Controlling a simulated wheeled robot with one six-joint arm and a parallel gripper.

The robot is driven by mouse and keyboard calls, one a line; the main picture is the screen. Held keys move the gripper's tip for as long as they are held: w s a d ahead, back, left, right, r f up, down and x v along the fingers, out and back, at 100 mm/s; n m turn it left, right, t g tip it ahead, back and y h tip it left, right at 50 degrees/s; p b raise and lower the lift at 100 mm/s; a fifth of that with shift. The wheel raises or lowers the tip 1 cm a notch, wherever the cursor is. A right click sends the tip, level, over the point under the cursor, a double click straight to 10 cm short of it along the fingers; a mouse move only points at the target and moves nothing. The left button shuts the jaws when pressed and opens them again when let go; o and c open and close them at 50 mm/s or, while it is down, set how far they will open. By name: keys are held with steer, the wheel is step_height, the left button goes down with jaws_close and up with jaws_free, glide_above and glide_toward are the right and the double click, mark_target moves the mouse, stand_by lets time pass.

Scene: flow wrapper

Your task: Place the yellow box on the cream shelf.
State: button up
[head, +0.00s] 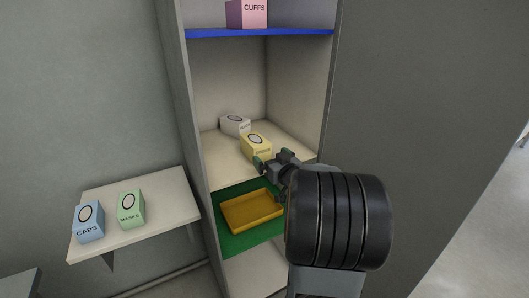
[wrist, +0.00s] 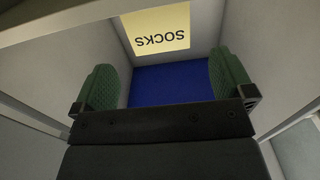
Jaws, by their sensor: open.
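The yellow box (head: 255,146) stands upright on the cream shelf (head: 223,168), near its front edge. My gripper (head: 270,161) is open, just in front of the box at the shelf's front edge. In the wrist view the picture is inverted, and the box's yellow face (wrist: 158,28) reads SOCKS upside down. There the green-padded fingers (wrist: 166,85) are spread wide, with nothing between them, and the box shows beyond them. The box's lower part is cut off by that frame's edge.
A white box (head: 235,124) stands behind the yellow box on the cream shelf. A blue shelf (head: 260,33) with a pink CUFFS box (head: 247,13) is above. A yellow tray (head: 252,211) sits on the green shelf below. A side shelf holds blue CAPS (head: 88,222) and green MASKS (head: 131,208) boxes.

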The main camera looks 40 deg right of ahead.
steer(key=s+a+f+g+y, duration=0.1)
steer(key=s+a+f+g, duration=0.2)
steer(key=s+a+g, duration=0.2)
steer(key=s+a+f+n+g+y, duration=0.1)
steer(key=s+a+f+g, duration=0.2)
steer(key=a, duration=0.8)
steer(key=s+a+f+g, duration=0.3)
steer(key=s+a+g, duration=0.3)
steer(key=s+a, duration=0.2)
steer(key=shift+a+n+g+y, duration=0.3)
steer(key=shift+a+g+y, duration=0.1)
steer(key=shift+a, duration=0.15)
steer(key=shift+s+r, duration=0.1)
steer(key=shift+r, duration=0.1)
